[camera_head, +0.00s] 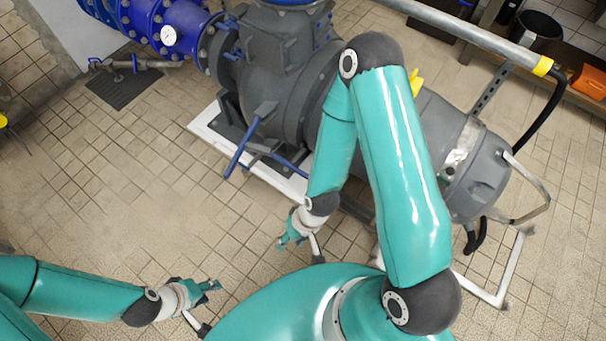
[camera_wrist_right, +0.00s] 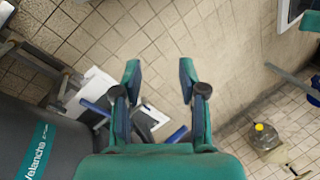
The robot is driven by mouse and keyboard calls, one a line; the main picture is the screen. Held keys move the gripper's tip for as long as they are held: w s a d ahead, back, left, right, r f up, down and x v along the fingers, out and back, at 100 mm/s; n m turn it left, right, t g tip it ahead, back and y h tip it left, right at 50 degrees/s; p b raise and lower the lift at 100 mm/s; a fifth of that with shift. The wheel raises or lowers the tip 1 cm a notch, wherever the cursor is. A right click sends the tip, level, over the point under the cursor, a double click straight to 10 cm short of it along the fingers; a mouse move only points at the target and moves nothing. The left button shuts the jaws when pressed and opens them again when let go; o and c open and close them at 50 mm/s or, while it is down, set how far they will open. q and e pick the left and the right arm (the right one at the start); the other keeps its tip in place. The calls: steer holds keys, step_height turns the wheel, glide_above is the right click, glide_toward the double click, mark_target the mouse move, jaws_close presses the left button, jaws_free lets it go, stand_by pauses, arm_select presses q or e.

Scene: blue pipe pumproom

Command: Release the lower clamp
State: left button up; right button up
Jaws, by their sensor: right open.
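A grey pump housing (camera_head: 275,105) stands on a white base, with blue levers low on its near side. One blue lever (camera_head: 238,148) slants down over the floor; another blue bar (camera_head: 290,165) runs right toward my arm. I cannot tell which is the lower clamp. In the right wrist view, blue bars show at the left finger (camera_wrist_right: 97,108) and between the fingers (camera_wrist_right: 176,135). My right gripper (camera_head: 284,243), also in its wrist view (camera_wrist_right: 158,82), is open and empty, apart from the levers. My left gripper (camera_head: 214,286) hangs over the floor at lower left; its opening is unclear.
A blue flanged pipe (camera_head: 150,22) joins the pump at upper left. A grey motor cylinder (camera_head: 455,145) and metal frame (camera_head: 500,290) stand at right. In the wrist view, a container with a yellow cap (camera_wrist_right: 265,138) stands at right.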

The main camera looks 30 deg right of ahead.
steer(key=shift+o, duration=0.3)
steer(key=shift+s, duration=0.1)
steer(key=shift+o, duration=0.8)
steer(key=shift+w+f, duration=0.15)
steer(key=shift+w, duration=0.1)
steer(key=w+d+f+n+t+h+b, duration=0.1)
steer(key=w+d+f+t+h+b, duration=0.15)
steer(key=w+f+b, duration=0.5)
steer(key=w+d+f+n+t+h+b, duration=0.1)
steer(key=w+f+n+t+h+b, duration=0.25)
steer(key=w+f, duration=0.65)
steer(key=w+d+f+m+t+h+b, duration=0.1)
steer(key=w+d+f+t+h+b, duration=0.15)
steer(key=w+f+b, duration=0.55)
steer(key=n+g+h+b, duration=0.2)
steer(key=n+h+b, duration=0.1)
steer(key=h+b, duration=0.9)
glide_toward(305, 178)
steer(key=b+x, duration=0.2)
steer(key=x, duration=0.9)
steer(key=shift+s+d+r, duration=0.1)
